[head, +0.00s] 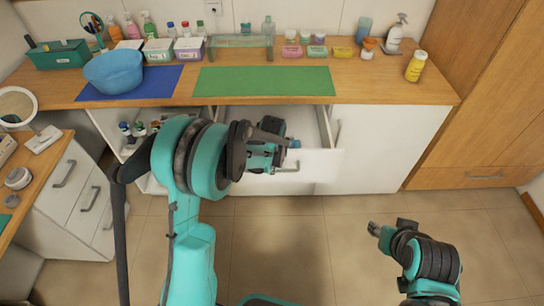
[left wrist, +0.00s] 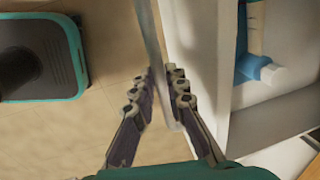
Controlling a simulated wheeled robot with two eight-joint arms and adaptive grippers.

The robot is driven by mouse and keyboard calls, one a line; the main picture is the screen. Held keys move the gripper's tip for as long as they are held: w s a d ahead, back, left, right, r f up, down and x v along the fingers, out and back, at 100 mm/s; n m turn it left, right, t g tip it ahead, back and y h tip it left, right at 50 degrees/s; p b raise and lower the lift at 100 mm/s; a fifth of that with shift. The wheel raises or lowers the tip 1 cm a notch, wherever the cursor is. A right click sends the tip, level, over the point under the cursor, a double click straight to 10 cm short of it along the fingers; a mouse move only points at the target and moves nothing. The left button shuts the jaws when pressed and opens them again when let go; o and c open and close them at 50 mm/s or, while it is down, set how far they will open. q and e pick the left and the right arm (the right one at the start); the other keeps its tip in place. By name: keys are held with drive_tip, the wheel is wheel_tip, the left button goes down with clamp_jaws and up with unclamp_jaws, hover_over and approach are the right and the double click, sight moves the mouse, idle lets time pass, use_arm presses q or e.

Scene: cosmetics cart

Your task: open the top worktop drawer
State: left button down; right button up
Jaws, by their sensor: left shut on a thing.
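The top worktop drawer (head: 322,160) is white and stands pulled out below the worktop, its inside partly visible. My left gripper (head: 284,150) is at the drawer's front. In the left wrist view my left gripper (left wrist: 160,92) is shut on the grey bar handle (left wrist: 153,50), with fingers on both sides of it. The drawer's white wall and interior (left wrist: 220,90) lie right of the fingers, with a blue and white item (left wrist: 262,70) inside. My left arm hides part of the drawer. My right gripper (head: 378,230) is over the floor at lower right, apart from the furniture; its opening is unclear.
The wooden worktop (head: 390,80) holds a green mat (head: 265,82), a blue bowl (head: 114,70) and several bottles. An open shelf is left of the drawer. A white side cabinet (head: 70,200) stands at left. The tiled floor (head: 290,240) in front is clear.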

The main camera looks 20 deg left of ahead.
use_arm(q)
drive_tip(key=s+d, duration=0.2)
drive_tip(key=s, duration=0.7)
drive_tip(key=s+d, duration=0.3)
drive_tip(key=s, duration=0.6)
drive_tip(key=shift+s+d, duration=0.2)
drive_tip(key=shift+s, duration=0.1)
drive_tip(key=c, duration=1.8)
unclamp_jaws()
wheel_tip(320, 180, up, 12)
drive_tip(key=s, duration=0.2)
drive_tip(key=shift+d, duration=0.3)
drive_tip(key=shift+s, duration=0.1)
drive_tip(key=s+a+r+n+t, duration=0.2)
drive_tip(key=a+r+n+t, duration=0.2)
drive_tip(key=n, duration=1)
drive_tip(key=a+t, duration=0.1)
drive_tip(key=a, duration=0.2)
drive_tip(key=shift+s+r+n+h, duration=0.15)
drive_tip(key=shift+s+n+h, duration=0.15)
drive_tip(key=shift+n, duration=0.1)
